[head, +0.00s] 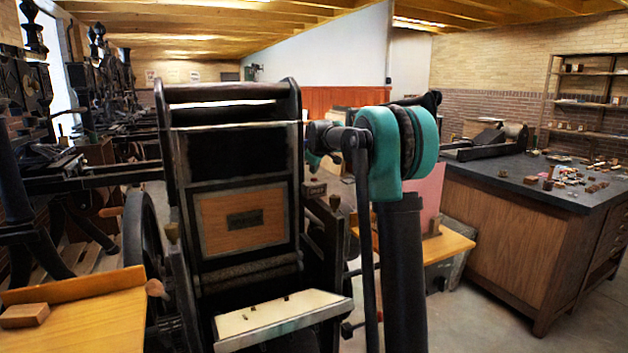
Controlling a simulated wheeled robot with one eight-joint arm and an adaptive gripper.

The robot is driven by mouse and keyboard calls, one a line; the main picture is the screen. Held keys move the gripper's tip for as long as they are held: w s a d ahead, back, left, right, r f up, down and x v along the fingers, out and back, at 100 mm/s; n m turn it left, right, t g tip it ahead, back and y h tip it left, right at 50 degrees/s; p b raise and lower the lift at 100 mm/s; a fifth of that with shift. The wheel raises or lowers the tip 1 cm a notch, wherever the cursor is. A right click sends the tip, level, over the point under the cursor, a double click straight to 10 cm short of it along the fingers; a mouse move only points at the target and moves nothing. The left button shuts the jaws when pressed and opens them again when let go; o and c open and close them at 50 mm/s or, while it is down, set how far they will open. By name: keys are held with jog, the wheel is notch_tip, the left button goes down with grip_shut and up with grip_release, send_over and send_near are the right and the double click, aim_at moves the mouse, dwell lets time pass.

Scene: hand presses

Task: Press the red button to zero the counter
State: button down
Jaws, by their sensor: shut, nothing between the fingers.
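A black hand press (178,120) with a wooden panel in its frame stands in the middle of the head view. A small dark box with pale marks (314,189), which looks like the counter, sits at the press's right side; its reading is too small to tell. I cannot make out a red button. My arm, with a teal joint and a dark link, rises in front of the press's right side. A small teal part shows behind the dark bar just above the box. I cannot make out my gripper's fingers.
A wooden board (90,318) with a small block stands at the lower left. A slanted pale plate (280,314) juts from the press's front. A dark-topped cabinet (500,178) with small items stands at the right. Floor shows between press and cabinet.

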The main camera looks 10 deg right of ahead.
aim_at(314, 179)
jog(key=shift+f, duration=0.15)
dwell(0.5)
jog(key=shift+f, duration=0.25)
jog(key=shift+f, duration=0.6)
dwell(1.0)
jog(key=shift+r, duration=1)
jog(key=shift+r, duration=0.1)
jog(key=shift+r, duration=2.4)
jog(key=shift+s, duration=0.1)
